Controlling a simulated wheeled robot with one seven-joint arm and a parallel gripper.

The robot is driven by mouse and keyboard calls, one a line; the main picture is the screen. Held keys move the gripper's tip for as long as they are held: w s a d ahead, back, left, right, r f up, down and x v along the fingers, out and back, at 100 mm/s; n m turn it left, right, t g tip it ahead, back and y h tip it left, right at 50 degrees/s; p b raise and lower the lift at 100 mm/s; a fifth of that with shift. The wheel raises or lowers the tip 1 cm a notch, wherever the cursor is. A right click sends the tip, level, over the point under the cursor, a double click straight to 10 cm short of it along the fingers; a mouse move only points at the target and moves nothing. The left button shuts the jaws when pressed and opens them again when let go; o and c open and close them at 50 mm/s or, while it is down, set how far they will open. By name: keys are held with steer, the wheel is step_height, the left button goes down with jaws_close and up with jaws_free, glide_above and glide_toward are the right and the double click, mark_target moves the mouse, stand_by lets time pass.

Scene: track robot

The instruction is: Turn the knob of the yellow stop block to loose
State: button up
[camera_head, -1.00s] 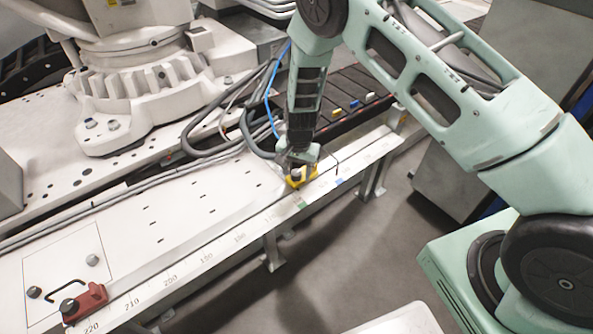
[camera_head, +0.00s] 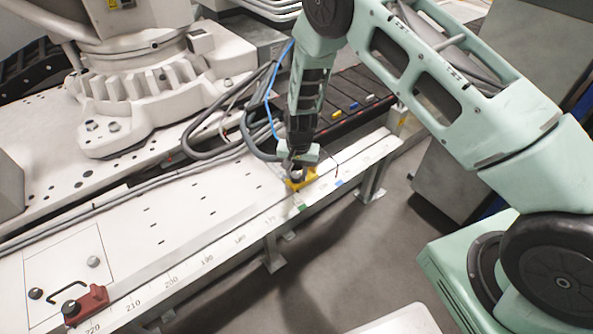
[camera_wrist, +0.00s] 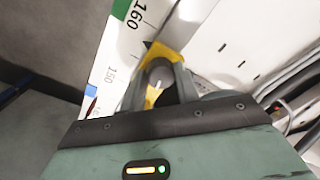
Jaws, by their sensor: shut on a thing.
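The yellow stop block (camera_head: 306,181) sits on the white rail near its scale, toward the far end. In the wrist view the yellow block (camera_wrist: 172,54) lies between and ahead of my fingers, with its pointed end by the 160 mark. My gripper (camera_head: 297,172) reaches down onto the block from above. In the wrist view my gripper (camera_wrist: 160,78) is shut on the block's round grey knob (camera_wrist: 161,75), one finger on each side. A pale mark shows on the knob's top. The knob's setting cannot be read.
The white rail (camera_head: 215,262) carries printed numbers. A red stop block (camera_head: 88,303) with a dark knob sits at its near end, by a black hex key (camera_head: 66,291). Grey hoses and a blue cable (camera_head: 268,105) run close behind my gripper. Open floor lies right of the rail.

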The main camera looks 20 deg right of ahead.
mark_target(296, 172)
steer(key=n+p, duration=0.1)
steer(key=n, duration=0.4)
steer(key=shift+d+r+n, duration=0.1)
steer(key=shift+n, duration=0.2)
steer(key=n+p, duration=0.1)
steer(key=n, duration=0.4)
steer(key=shift+w, duration=0.1)
steer(key=n+p, duration=0.1)
steer(key=n, duration=0.4)
steer(key=shift+n+g, duration=0.3)
steer(key=shift+n, duration=0.1)
steer(key=n, duration=0.4)
steer(key=shift+w+n, duration=0.1)
steer(key=shift+n, duration=0.3)
steer(key=shift+n+h, duration=0.3)
steer(key=o, duration=1)
steer(key=shift+c, duration=0.2)
step_height(296, 172, up, 17)
steer(key=p, duration=0.3)
steer(key=shift+w, duration=0.4)
